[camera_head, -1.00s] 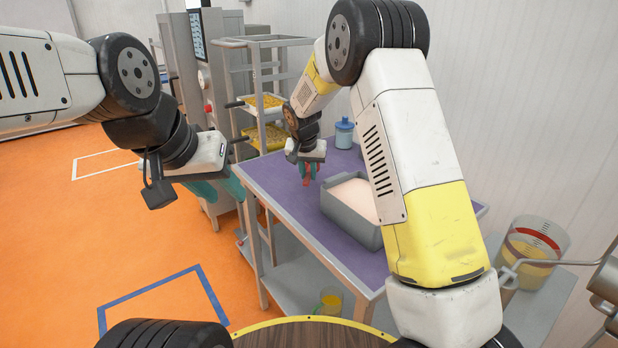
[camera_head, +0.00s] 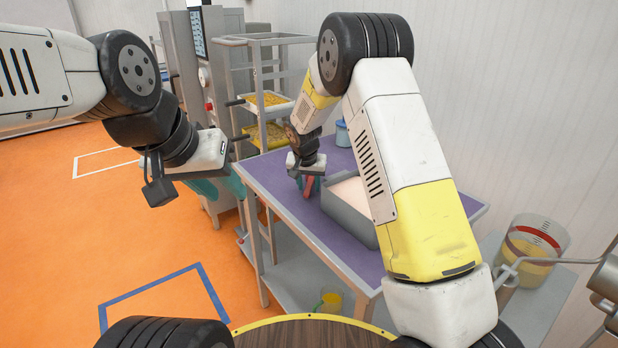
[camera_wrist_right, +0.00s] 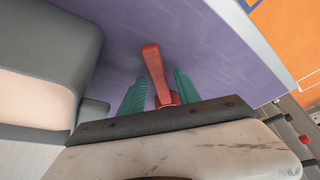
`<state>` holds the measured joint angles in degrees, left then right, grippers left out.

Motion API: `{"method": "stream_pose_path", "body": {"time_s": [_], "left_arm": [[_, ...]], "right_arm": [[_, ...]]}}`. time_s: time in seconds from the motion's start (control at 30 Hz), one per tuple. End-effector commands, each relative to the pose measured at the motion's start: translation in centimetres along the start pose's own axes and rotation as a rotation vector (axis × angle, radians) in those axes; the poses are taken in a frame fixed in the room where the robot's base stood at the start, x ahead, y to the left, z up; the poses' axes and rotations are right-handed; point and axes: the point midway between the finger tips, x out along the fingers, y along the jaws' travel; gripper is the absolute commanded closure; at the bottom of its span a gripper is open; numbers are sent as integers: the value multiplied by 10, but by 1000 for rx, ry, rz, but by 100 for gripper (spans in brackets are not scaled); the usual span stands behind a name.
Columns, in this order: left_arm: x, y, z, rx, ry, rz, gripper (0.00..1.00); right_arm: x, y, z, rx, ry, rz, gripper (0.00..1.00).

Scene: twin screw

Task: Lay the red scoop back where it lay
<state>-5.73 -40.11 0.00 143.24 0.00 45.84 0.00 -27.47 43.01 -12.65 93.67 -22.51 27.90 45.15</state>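The red scoop (camera_head: 308,186) is at my right gripper, low over the purple table top (camera_head: 282,178), left of the grey bin. The right wrist view shows its red handle (camera_wrist_right: 156,72) sticking out between the two teal fingers of my right gripper (camera_wrist_right: 160,86). The fingers lie close on both sides of it, and the gripper looks shut on it. I cannot tell whether the scoop touches the table. My left gripper (camera_head: 225,187) is out left of the table, and its teal fingers are partly hidden and seen edge-on.
The grey bin (camera_head: 349,222) with pale contents stands close right of the scoop. A blue-lidded jar (camera_head: 342,137) is at the table's back. A rack with yellow trays (camera_head: 265,134) stands behind. The table's left strip is clear. A measuring bucket (camera_head: 532,250) is at the right.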

Motion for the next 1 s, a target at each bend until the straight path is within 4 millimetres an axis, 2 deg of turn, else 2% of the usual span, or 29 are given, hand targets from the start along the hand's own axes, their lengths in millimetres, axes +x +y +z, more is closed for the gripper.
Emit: {"method": "stream_pose_path", "body": {"time_s": [0.23, 0.33, 0.73, 1.0], "left_arm": [[0, 0, 0, 0, 0, 0, 64], [0, 0, 0, 0, 0, 0, 64], [0, 0, 0, 0, 0, 0, 64], [0, 0, 0, 0, 0, 0, 64]], "right_arm": [[-2, 0, -1, 0, 1, -1, 61], [-11, -1, -2, 0, 3, -2, 61], [-92, 0, -2, -1, 3, -3, 61], [-123, 2, -1, 1, 1, -2, 61]]}}
